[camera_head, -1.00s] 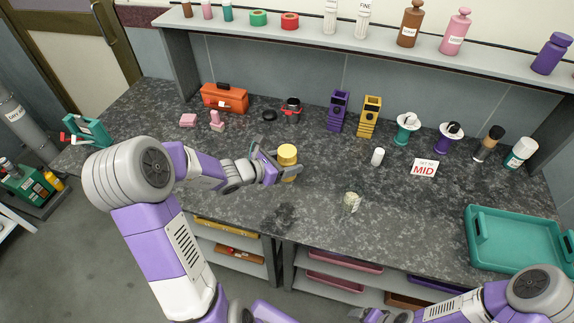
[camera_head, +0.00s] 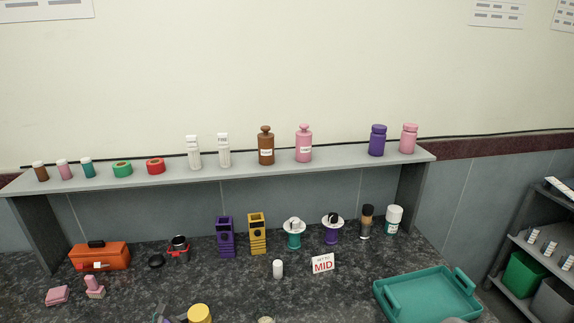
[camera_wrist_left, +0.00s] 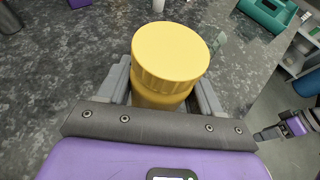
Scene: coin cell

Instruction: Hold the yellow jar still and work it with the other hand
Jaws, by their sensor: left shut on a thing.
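The yellow jar (camera_head: 199,314) shows at the bottom edge of the head view, cut off by the frame. In the left wrist view the jar (camera_wrist_left: 168,62), with its ribbed round yellow lid on, stands between the two fingers of my left gripper (camera_wrist_left: 163,92). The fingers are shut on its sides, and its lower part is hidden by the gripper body. My right gripper (camera_wrist_left: 275,132) shows small at the right of the left wrist view, apart from the jar. Its fingers are too small to read. It is outside the head view.
A small sign (camera_head: 322,263) reads MID. A white cylinder (camera_head: 278,269) stands left of it. A pale small object (camera_head: 266,320) is right of the jar, partly cut off. A teal tray (camera_head: 428,296) is at right. Purple (camera_head: 225,238) and yellow (camera_head: 257,235) holders stand behind.

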